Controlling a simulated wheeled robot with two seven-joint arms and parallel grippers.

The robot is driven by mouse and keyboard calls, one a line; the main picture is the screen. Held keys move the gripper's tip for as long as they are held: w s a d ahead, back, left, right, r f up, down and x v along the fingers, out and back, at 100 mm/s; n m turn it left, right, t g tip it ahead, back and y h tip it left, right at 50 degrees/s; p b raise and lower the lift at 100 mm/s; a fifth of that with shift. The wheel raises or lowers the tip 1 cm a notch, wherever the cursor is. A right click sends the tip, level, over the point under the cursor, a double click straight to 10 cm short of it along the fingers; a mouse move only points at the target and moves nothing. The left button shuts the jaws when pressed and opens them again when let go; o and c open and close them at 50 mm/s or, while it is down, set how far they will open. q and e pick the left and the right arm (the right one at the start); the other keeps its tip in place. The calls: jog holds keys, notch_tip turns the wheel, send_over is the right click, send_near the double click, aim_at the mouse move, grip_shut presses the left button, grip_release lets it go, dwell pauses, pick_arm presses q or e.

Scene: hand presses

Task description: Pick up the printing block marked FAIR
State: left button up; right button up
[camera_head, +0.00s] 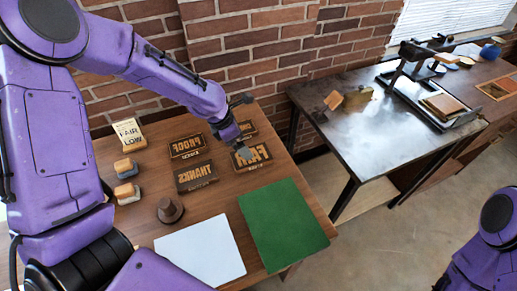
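The printing block marked FAIR (262,155) is a dark block with tan raised letters. It lies flat on the wooden table near its right edge. My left gripper (243,152) points down at the left part of this block, and its tip overlaps the block in view. I cannot tell whether it touches the block or whether the fingers are apart.
A green mat (284,222) and a white sheet (201,252) lie at the table's front. A brown knobbed tool (170,210), two small wood-and-grey blocks (126,193) and a printed stack (129,134) are at left. A metal-topped table (365,130) with a press stands right, across a gap.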

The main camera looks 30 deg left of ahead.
pick_arm(q)
jog(key=shift+s+d+f, duration=0.25)
jog(key=shift+f, duration=0.35)
jog(key=shift+s+d+f, duration=0.25)
jog(key=shift+f, duration=0.35)
jog(key=w+f, duration=0.1)
jog(key=w+f+p, duration=0.1)
jog(key=f, duration=0.1)
jog(key=w+d+f, duration=0.1)
jog(key=f, duration=0.1)
jog(key=shift+p, duration=0.3)
jog(key=shift+s+r, duration=0.2)
jog(key=shift+s, duration=0.15)
jog(key=shift+c, duration=1.2)
jog(key=c, duration=0.9)
pick_arm(e)
jog(key=shift+s+r, duration=0.8)
jog(key=shift+r, duration=0.05)
